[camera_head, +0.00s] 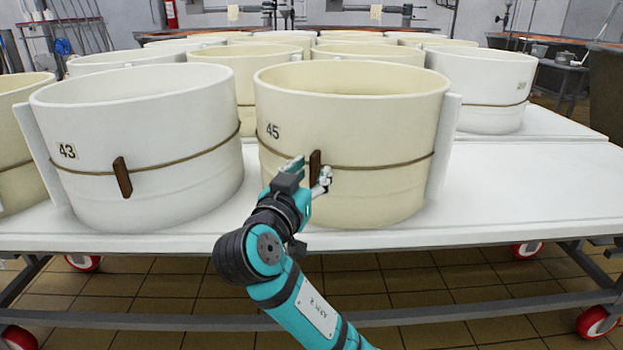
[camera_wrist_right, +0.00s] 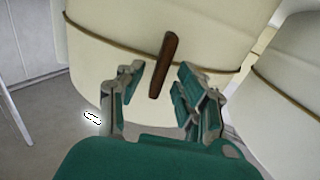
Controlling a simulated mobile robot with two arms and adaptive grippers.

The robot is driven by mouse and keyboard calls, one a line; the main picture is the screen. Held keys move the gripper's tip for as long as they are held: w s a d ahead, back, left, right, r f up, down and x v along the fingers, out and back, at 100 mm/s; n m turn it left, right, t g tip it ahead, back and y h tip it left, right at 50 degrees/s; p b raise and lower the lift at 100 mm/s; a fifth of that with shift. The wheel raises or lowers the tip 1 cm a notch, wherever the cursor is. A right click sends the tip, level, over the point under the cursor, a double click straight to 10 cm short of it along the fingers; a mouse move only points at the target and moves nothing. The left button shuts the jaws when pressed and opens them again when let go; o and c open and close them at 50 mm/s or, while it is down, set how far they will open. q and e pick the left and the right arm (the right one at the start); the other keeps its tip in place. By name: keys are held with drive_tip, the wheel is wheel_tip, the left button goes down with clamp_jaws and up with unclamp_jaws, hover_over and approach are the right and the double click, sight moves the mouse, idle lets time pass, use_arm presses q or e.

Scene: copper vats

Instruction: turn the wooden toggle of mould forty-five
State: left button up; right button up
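Mould 45 (camera_head: 380,110) is a cream round mould standing on the white table, with a cord around it. Its dark wooden toggle (camera_head: 315,167) hangs nearly upright on the cord at the front. My right gripper (camera_head: 308,172) is at the front of the mould with its fingers around the toggle's place. In the right wrist view, the toggle (camera_wrist_right: 164,66) shows between and beyond the two open fingers of the gripper (camera_wrist_right: 157,88), with gaps on both sides. The toggle's lower part is partly hidden by the gripper in the head view. My left gripper is not in view.
White mould 43 (camera_head: 200,180) with its own toggle (camera_head: 122,177) stands close on the left. More moulds stand behind, including a white one (camera_head: 490,85) at right. The table (camera_head: 520,200) is clear at front right. A wheeled frame carries it over brown floor tiles.

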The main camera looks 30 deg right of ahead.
drive_tip(key=shift+w+d, duration=0.3)
drive_tip(key=shift+d, duration=0.1)
drive_tip(key=shift+c, duration=0.2)
clamp_jaws()
